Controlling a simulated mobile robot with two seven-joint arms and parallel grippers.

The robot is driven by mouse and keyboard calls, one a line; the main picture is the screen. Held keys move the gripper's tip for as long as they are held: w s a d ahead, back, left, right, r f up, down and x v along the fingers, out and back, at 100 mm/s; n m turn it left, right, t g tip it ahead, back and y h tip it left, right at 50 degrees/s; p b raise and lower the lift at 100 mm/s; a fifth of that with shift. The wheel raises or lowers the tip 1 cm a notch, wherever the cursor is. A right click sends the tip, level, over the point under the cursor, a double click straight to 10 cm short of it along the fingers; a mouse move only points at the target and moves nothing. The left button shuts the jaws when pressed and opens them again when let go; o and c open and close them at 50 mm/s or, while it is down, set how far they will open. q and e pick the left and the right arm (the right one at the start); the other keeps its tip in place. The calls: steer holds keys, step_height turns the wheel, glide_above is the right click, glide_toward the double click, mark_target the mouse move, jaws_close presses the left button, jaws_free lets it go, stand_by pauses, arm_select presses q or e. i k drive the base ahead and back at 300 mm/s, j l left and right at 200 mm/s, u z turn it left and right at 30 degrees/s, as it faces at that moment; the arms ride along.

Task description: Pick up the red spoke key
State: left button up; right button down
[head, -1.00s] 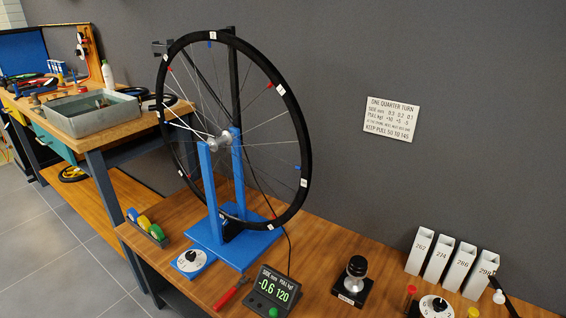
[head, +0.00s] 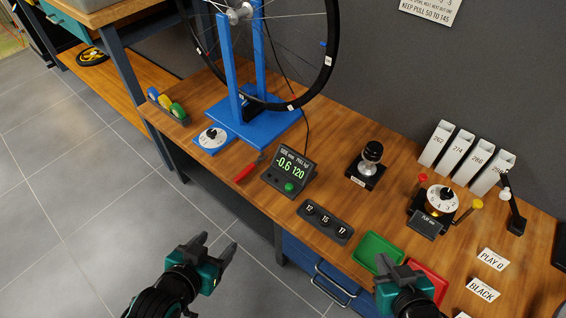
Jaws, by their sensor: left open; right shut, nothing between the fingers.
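A slim red-handled tool (head: 245,173), the likely red spoke key, lies on the wooden bench near its front edge, between the white dial on the blue plate (head: 213,137) and the digital display (head: 288,171). Its far tip is small and dark. My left gripper (head: 216,248) is open and empty, over the floor in front of the bench, below and left of the red tool and apart from it. My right gripper (head: 388,268) is shut and empty, by the green tray (head: 376,247), well to the right of the red tool.
The blue wheel stand (head: 262,125) holds the wheel behind the tool. A rack with blue, yellow and green pieces (head: 168,105) stands at the left. A dark block marked 12, 15, 17 (head: 325,221) and a red tray (head: 429,279) lie to the right.

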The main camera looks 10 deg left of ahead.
mark_target(251, 167)
steer(key=z, duration=0.4)
steer(key=i+j+z, duration=0.1)
steer(key=j+z, duration=0.6)
steer(key=z, duration=0.2)
steer(key=j+z, duration=0.15)
steer(key=j, duration=0.3)
steer(key=k+j+z, duration=0.15)
steer(key=j, duration=1.15)
